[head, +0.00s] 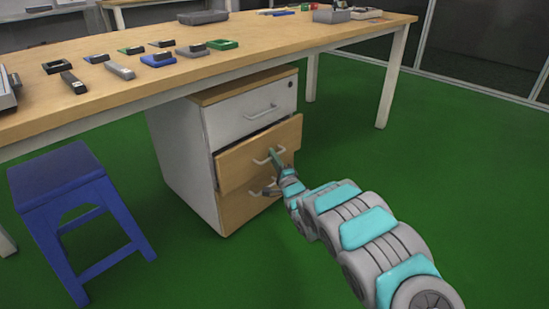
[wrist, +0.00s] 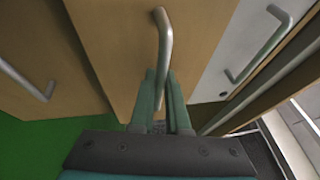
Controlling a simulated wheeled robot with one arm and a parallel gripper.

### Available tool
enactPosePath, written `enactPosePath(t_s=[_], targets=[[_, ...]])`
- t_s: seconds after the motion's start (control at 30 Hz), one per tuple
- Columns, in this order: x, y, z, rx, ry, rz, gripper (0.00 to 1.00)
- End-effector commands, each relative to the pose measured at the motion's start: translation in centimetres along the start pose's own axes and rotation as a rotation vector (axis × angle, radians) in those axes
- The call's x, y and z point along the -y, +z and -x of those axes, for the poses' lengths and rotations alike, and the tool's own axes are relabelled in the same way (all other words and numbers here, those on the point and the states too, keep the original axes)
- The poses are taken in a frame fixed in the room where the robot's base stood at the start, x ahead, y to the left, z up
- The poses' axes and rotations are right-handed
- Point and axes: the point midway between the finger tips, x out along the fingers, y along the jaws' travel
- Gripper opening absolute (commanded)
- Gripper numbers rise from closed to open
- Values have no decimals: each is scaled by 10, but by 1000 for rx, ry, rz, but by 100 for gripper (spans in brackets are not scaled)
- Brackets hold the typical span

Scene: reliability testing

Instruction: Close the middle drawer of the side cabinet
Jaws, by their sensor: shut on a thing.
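The side cabinet (head: 178,150) stands under the table, with a white top drawer and two wood-coloured drawers below. The middle drawer (head: 236,171) stands out a little from the cabinet, with a dark gap along its top edge. My gripper (head: 275,160) is at its front, its fingers shut on the middle drawer's handle (head: 261,161). In the wrist view, the green fingers (wrist: 164,100) close around the lower end of the metal handle (wrist: 164,35). The handle's far end at the fingers is partly hidden.
The bottom drawer (head: 235,208) and top drawer (head: 240,112) look shut. A blue stool (head: 62,183) stands left of the cabinet. The table (head: 275,50) overhangs the cabinet and carries several small devices. Green floor (head: 470,160) is clear to the right.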

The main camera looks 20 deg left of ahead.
Motion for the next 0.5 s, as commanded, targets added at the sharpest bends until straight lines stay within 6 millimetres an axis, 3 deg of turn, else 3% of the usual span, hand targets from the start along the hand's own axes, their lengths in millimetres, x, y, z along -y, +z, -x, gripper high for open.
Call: enactPosePath(t_s=[0.3,0.5], targets=[[-7,14,-31,3,2,-1,0],[-10,15,-34,1,6,1,0]])
